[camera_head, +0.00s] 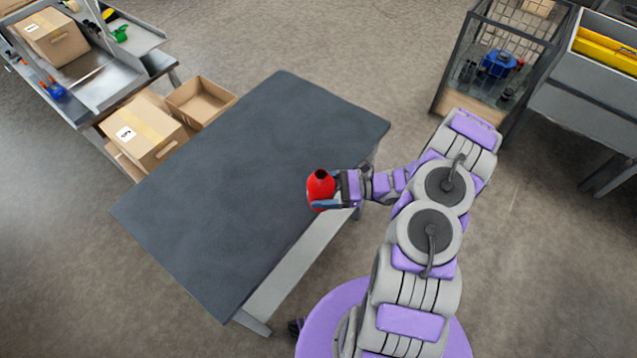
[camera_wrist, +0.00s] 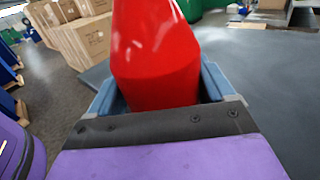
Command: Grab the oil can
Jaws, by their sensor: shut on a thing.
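The red oil can (camera_head: 320,186) is at the right edge of the grey table (camera_head: 240,170), with a dark top. My gripper (camera_head: 326,203) comes from the right and is shut around the can. In the wrist view the red can (camera_wrist: 155,60) fills the middle, between the blue fingers of my gripper (camera_wrist: 160,90). The can's top is cut off in that view. I cannot tell whether its base touches the table.
The rest of the tabletop is bare. Cardboard boxes (camera_head: 148,135) stand beyond its left end, near a metal workbench (camera_head: 105,75) with tools. A wire cage (camera_head: 500,60) with a blue item stands at the upper right, beside a grey bench with a yellow bin (camera_head: 605,50).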

